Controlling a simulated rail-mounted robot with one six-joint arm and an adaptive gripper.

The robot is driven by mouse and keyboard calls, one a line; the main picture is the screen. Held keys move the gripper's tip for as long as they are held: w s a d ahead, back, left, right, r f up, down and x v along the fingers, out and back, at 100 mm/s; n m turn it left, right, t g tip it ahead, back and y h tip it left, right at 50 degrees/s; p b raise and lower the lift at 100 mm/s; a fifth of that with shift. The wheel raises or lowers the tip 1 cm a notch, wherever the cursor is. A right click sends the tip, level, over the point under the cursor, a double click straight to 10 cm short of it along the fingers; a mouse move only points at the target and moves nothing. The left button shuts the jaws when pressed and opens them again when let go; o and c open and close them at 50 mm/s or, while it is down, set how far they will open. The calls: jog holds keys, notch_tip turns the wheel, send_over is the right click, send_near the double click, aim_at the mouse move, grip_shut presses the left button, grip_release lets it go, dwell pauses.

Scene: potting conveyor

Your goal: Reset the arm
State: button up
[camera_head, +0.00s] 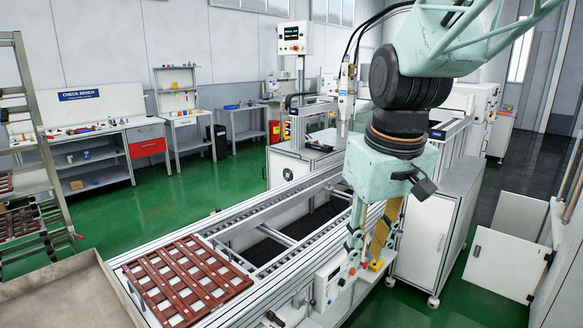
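My arm, pale green with dark joints, hangs down in the right half of the head camera view. My gripper (365,262) points downward at its end, above the front side of the conveyor (290,212). Its two fingers stand apart, and I see nothing held between them. The fingers cover part of the conveyor's edge and a control box behind them.
A red-brown slatted tray (186,280) lies on the conveyor's near end. A bare grey-brown table (70,292) is at the lower left, beside a metal rack (36,125). A white cabinet (424,238) stands right of my gripper. Green floor lies open to the left.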

jog(key=s+d+r+m, duration=0.1)
jog(key=s+d+m, duration=0.1)
jog(key=s, duration=1)
jog(key=s+d+r+m+t, duration=0.1)
jog(key=s+d, duration=0.3)
jog(key=s, duration=0.8)
jog(key=shift+s+r+m+t, duration=0.3)
jog(key=shift+s+r+m, duration=0.1)
jog(key=shift+r, duration=0.4)
dwell(1.0)
